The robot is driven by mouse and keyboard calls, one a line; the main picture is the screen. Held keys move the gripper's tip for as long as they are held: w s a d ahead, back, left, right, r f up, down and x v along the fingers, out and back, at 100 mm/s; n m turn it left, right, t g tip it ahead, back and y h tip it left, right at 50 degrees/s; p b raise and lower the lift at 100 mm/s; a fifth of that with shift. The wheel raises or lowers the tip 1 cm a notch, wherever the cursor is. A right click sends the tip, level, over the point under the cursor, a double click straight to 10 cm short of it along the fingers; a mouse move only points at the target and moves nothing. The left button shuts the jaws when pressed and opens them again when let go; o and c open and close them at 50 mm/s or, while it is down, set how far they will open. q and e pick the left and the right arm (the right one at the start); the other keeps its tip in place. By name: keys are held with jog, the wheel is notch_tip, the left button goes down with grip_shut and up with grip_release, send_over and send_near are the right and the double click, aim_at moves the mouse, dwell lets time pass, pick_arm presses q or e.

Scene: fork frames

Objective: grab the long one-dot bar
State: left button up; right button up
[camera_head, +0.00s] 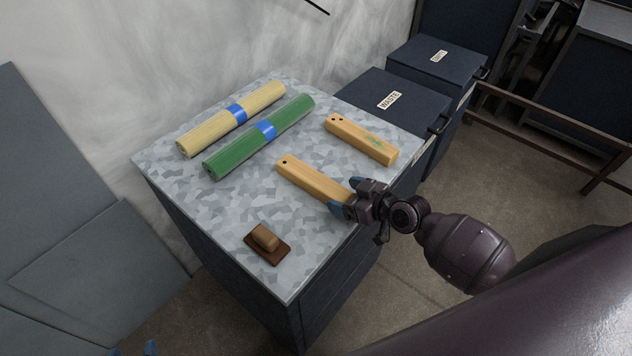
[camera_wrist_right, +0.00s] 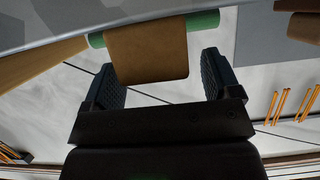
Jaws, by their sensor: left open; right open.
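A long wooden bar (camera_head: 310,178) lies on the grey patterned tabletop, with a dark dot at its far-left end. My right gripper (camera_head: 344,196) is open at the bar's near-right end, one finger on each side. In the right wrist view the bar's brown end (camera_wrist_right: 147,52) shows between the open fingers, with gaps on both sides. My left gripper's blue tips (camera_head: 133,349) show at the bottom edge, apart and empty.
The tabletop (camera_head: 222,213) also holds a green roll (camera_head: 240,148) and a yellow roll (camera_head: 212,128) with blue bands, and a brown block with a handle (camera_head: 266,243) near the front. Dark labelled bins (camera_head: 392,113) stand beyond. A wall is behind.

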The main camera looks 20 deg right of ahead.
jog(key=shift+x, duration=0.75)
jog(key=c, duration=1)
jog(key=shift+c, duration=0.6)
jog(key=shift+r, duration=0.15)
